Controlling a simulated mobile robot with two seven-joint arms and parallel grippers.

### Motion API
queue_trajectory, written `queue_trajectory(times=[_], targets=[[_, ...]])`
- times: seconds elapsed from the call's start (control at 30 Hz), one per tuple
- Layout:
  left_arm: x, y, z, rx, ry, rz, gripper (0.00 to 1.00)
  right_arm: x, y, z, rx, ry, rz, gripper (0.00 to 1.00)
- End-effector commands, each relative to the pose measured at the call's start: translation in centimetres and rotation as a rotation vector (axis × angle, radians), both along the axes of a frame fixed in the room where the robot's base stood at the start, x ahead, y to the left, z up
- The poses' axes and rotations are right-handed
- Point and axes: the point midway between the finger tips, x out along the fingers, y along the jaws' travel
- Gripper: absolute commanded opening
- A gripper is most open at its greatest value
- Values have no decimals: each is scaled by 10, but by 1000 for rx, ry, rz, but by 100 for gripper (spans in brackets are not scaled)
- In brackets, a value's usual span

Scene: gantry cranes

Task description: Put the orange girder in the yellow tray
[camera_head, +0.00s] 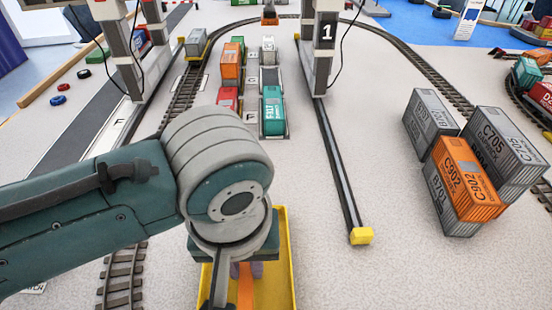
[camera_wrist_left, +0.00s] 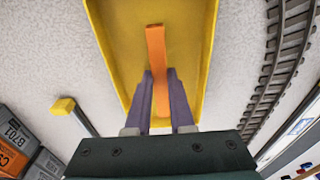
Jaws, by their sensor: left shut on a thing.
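The yellow tray (camera_head: 287,262) lies on the floor at the bottom middle of the head view, partly hidden by my left arm. It fills the upper middle of the left wrist view (camera_wrist_left: 207,62). My left gripper (camera_wrist_left: 161,98), with purple fingers, is shut on the orange girder (camera_wrist_left: 156,50). The girder is a flat bar that shows within the tray's outline and sticks out beyond the fingertips. Part of the girder (camera_head: 245,292) shows below my wrist in the head view. I cannot tell whether it touches the tray's floor. My right gripper is not in view.
Stacked grey and orange containers (camera_head: 468,180) stand at the right. A crane rail with a yellow end stop (camera_head: 361,236) runs right of the tray. Gantry legs (camera_head: 319,45) and more containers (camera_head: 272,110) stand farther back. Train track (camera_head: 122,275) lies left of the tray.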

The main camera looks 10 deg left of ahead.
Motion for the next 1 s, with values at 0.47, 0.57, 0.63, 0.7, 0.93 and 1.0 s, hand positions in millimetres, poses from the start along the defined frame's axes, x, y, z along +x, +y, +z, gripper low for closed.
queue_trajectory(times=[0.47,0.57,0.63,0.7,0.93,1.0], targets=[[0,0,-14,0,0,0,0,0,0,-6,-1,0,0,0],[0,0,-17,-1,0,1,0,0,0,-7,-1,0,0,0],[0,0,-20,0,0,1,0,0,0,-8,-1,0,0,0],[-1,1,-23,2,1,1,0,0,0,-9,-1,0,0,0],[-2,3,-25,8,2,-1,45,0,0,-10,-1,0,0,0],[-2,3,-21,8,1,-2,51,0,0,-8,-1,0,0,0]])
